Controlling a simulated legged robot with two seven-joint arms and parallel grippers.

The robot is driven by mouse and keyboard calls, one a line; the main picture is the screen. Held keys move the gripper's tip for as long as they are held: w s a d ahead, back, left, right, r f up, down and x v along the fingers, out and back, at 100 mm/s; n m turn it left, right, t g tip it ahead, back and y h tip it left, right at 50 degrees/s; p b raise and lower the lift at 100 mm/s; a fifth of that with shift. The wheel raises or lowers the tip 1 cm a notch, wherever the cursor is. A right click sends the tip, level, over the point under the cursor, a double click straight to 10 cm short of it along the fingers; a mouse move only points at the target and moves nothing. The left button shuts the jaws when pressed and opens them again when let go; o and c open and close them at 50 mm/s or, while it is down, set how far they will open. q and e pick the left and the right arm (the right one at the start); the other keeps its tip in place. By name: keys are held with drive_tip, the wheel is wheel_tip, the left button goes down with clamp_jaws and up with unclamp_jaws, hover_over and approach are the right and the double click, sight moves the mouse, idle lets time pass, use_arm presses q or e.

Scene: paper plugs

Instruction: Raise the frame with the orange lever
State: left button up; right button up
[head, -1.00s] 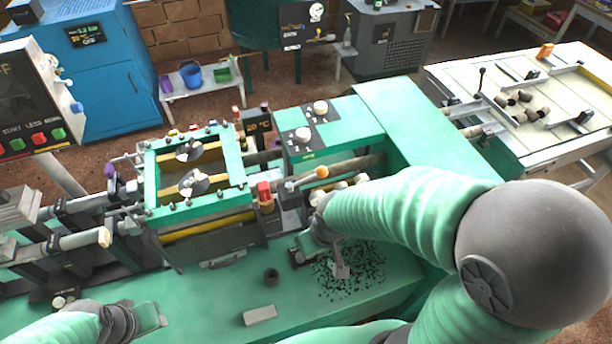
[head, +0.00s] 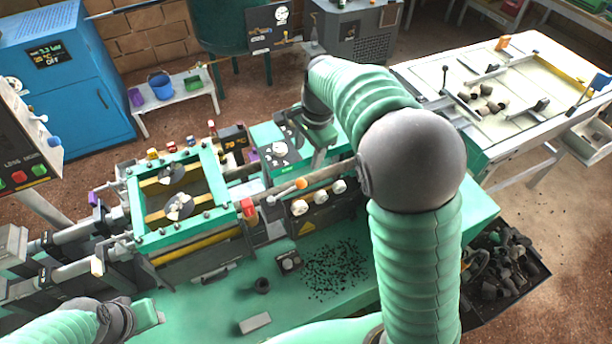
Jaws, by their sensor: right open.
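The green rectangular frame (head: 134,207) sits on the machine at the left, with yellow bars and two round metal discs inside it. The orange lever (head: 300,184) is a thin rod with an orange ball knob, just right of the frame and a red-topped part. My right gripper (head: 318,158) is open, pointing down above the green machine housing, behind the lever and apart from its knob. My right wrist and forearm hide part of the housing. My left gripper (head: 148,313) is low at the left, over the green bench; its jaw opening is unclear.
A small dark ring (head: 261,286) and a grey block (head: 255,323) lie on the bench beside scattered black crumbs (head: 335,270). A bin of dark pieces (head: 500,270) stands at the right.

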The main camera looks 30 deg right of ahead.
approach(302, 180)
drive_tip(key=f, duration=0.3)
drive_tip(key=w+f+p, duration=0.1)
drive_tip(key=f, duration=0.3)
drive_tip(key=w+f+p, duration=0.1)
drive_tip(key=f, duration=0.3)
drive_tip(key=shift+a+f, duration=0.1)
drive_tip(key=shift+a, duration=0.05)
use_arm(q)
drive_tip(key=v, duration=0.2)
drive_tip(key=shift+s+r, duration=0.1)
drive_tip(key=shift+r, duration=0.2)
use_arm(e)
drive_tip(key=shift+f, duration=0.15)
drive_tip(key=shift+c, duration=0.4)
clamp_jaws()
drive_tip(key=shift+w, duration=0.15)
